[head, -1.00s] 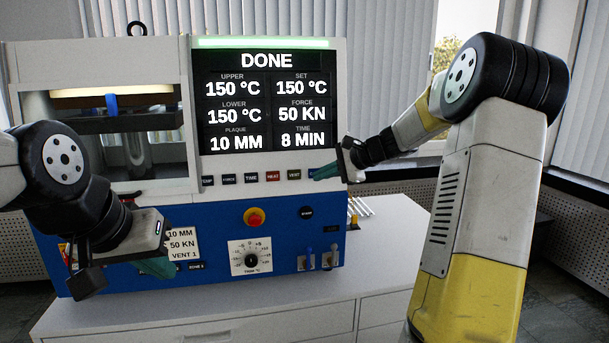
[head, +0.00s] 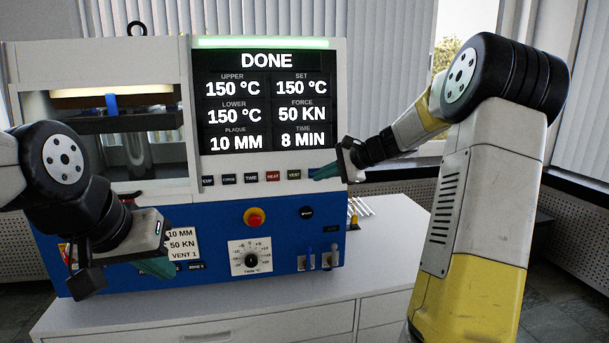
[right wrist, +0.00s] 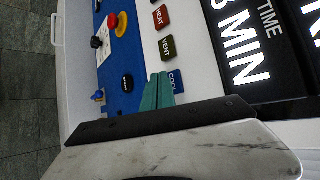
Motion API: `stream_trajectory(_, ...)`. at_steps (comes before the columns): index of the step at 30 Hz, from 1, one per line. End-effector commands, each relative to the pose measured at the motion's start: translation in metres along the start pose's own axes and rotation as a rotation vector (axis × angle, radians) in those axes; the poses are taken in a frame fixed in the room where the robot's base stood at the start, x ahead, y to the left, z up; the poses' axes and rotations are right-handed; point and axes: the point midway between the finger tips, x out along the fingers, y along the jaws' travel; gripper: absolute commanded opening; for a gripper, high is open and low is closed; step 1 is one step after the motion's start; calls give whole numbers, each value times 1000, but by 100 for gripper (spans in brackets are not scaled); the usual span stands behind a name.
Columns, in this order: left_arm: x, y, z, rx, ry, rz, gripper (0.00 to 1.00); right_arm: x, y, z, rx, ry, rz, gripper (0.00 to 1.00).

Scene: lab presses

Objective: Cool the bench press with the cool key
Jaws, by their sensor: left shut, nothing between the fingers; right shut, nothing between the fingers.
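The bench press (head: 215,222) is a white and blue machine. Its screen (head: 265,100) reads DONE, with upper, lower and set all at 150 °C, 50 KN, 10 MM and 8 MIN. The blue cool key (right wrist: 176,82) shows in the right wrist view, beyond the green VENT key (right wrist: 167,48). My right gripper (head: 323,172) is shut and empty at the right end of the key row. Its teal fingertips (right wrist: 158,78) lie right beside the cool key and overlap its edge; I cannot tell whether they touch it. My left gripper (head: 158,267) is shut and empty before the lower left panel.
A red HEAT key (head: 273,176) and other keys sit left of VENT. Below are a red stop button (head: 254,217), a temperature dial (head: 250,258) and small levers (head: 308,258).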

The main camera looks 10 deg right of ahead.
Motion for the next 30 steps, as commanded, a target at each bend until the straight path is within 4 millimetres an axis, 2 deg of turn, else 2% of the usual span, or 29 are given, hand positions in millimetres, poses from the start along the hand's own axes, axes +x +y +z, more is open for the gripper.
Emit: stream_trajectory(30,0,0,0,0,0,0,0,7,-5,-5,0,0,0,0)
